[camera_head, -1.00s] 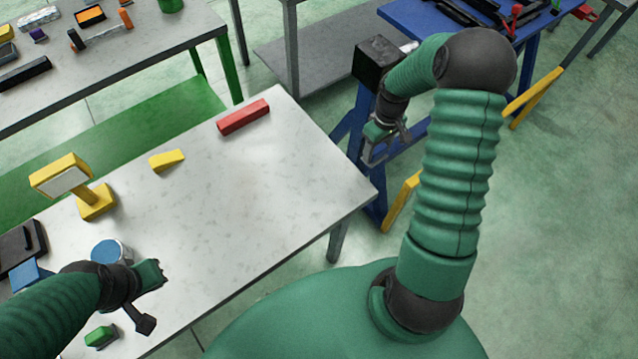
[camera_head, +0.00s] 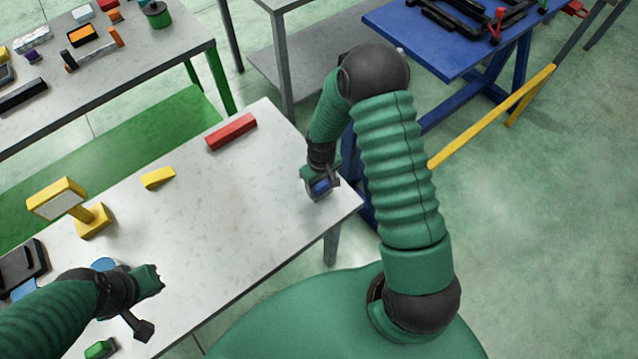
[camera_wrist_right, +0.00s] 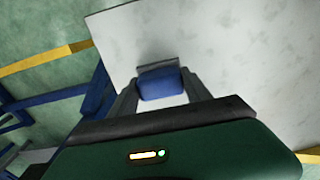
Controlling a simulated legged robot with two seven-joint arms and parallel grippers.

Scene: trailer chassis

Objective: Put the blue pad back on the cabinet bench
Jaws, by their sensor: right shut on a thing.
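My right gripper (camera_head: 320,188) is shut on the blue pad (camera_head: 319,186), at the right corner of the white-topped bench (camera_head: 225,220). In the right wrist view the pad (camera_wrist_right: 161,84) sits between the two fingers, with the white top behind it. Whether the pad touches the top I cannot tell. My left gripper (camera_head: 150,303) is over the left front of this bench, fingers apart and empty. Which bench is the cabinet bench is not clear from the frames.
On the white top are a red block (camera_head: 231,132), a yellow wedge (camera_head: 158,177), a yellow stand (camera_head: 92,220) and a green block (camera_head: 100,349). A blue table (camera_head: 430,45) stands at the back right. The middle of the white top is clear.

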